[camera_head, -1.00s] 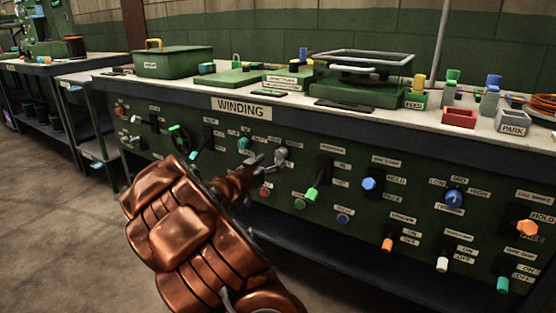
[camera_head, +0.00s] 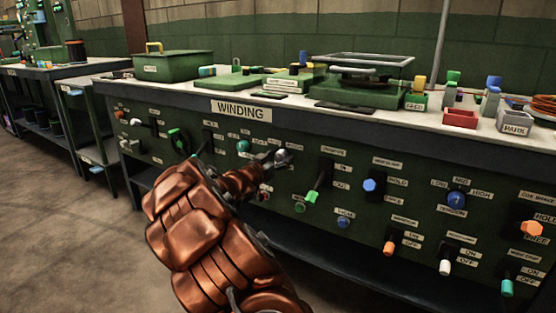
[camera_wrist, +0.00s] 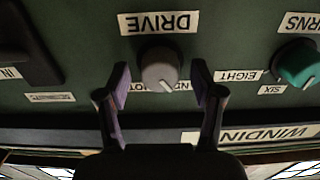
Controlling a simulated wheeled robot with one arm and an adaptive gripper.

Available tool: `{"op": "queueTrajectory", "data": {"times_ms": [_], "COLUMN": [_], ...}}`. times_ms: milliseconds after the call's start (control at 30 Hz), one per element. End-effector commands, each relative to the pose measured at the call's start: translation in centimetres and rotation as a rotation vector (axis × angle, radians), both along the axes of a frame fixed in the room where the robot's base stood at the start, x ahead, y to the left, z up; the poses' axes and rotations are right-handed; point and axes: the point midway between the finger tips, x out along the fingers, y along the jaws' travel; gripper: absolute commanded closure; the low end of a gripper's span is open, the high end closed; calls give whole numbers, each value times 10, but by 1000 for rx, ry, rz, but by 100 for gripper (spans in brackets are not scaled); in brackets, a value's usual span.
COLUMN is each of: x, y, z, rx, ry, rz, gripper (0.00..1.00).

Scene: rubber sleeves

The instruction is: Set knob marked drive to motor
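The grey drive knob (camera_wrist: 160,68) shows in the wrist view, which is upside down, beside an inverted label reading DRIVE (camera_wrist: 159,23). A small light mark is on the knob's lower right rim in that picture. Labels below the knob there are partly hidden; the left one seems to start with MOT. My gripper (camera_wrist: 161,88) is open, with one finger on each side of the knob and a gap visible on both sides. In the head view my arm reaches up to the panel, and the grey knob (camera_head: 283,157) shows at its end.
A teal knob (camera_wrist: 298,63) sits to the right in the wrist view, and a dark switch plate (camera_wrist: 25,45) to the left. The WINDING sign (camera_head: 241,110) is on the bench edge. Several other knobs and levers, such as a green-tipped lever (camera_head: 313,192), crowd the panel.

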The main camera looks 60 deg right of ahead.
Motion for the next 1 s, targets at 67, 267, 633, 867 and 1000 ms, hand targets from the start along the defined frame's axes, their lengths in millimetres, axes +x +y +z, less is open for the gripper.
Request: {"op": "queueTrajectory", "data": {"times_ms": [67,267,633,867,1000], "x": [0,0,0,0,1], "y": [0,0,0,1,1], "z": [0,0,0,1,0], "rx": [0,0,0,1,5], "ry": [0,0,0,-21,-53], "rz": [0,0,0,0,0], "gripper": [43,64,93,93,93]}}
